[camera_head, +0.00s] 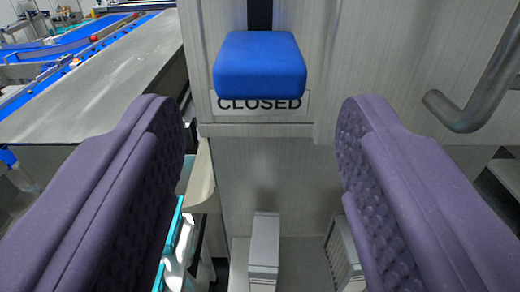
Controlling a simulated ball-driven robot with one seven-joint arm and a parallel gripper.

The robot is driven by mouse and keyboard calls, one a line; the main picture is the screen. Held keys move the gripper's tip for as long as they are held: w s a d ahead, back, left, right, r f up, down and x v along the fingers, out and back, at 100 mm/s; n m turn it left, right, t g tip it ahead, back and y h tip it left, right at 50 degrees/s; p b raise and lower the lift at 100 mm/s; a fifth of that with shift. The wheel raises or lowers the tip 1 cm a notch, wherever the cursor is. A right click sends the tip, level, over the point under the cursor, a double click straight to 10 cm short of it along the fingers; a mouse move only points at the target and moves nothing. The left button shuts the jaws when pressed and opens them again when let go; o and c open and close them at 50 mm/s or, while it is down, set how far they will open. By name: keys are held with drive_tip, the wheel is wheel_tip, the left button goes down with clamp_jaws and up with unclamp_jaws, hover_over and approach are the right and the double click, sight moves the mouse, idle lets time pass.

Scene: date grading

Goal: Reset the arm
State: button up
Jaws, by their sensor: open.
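My gripper (260,150) shows from behind, with one purple padded finger on the left and one on the right. The fingers are wide apart, and nothing is held between them. Past the fingertips, a pale grey panel (265,165) fills the middle of the view. A blue block-shaped piece (260,65) stands out from it above a sign reading CLOSED (262,103), partly covering the sign. I cannot tell how far my fingertips are from the panel.
A grey metal surface (120,85) and blue conveyor belts (85,35) with small red items lie at upper left. A curved metal handle (480,90) juts in at upper right. Grey box-like parts (265,245) stand low in the middle. A turquoise edge (175,235) shows beside the left finger.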

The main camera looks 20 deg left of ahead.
drive_tip(key=shift+s, duration=0.1)
idle(0.3)
drive_tip(key=s+d+m+g+h+b, duration=0.1)
drive_tip(key=s+d+h+b, duration=0.1)
drive_tip(key=d+b, duration=0.5)
drive_tip(key=s+d+m+g+h+b, duration=0.1)
drive_tip(key=s+d+m+h+b, duration=0.1)
drive_tip(key=s+d+b, duration=0.3)
drive_tip(key=d+h+b, duration=0.1)
drive_tip(key=d+b, duration=0.2)
drive_tip(key=b, duration=0.2)
drive_tip(key=shift+s+f, duration=0.25)
drive_tip(key=shift+f, duration=0.15)
drive_tip(key=shift+d, duration=0.1)
idle(0.8)
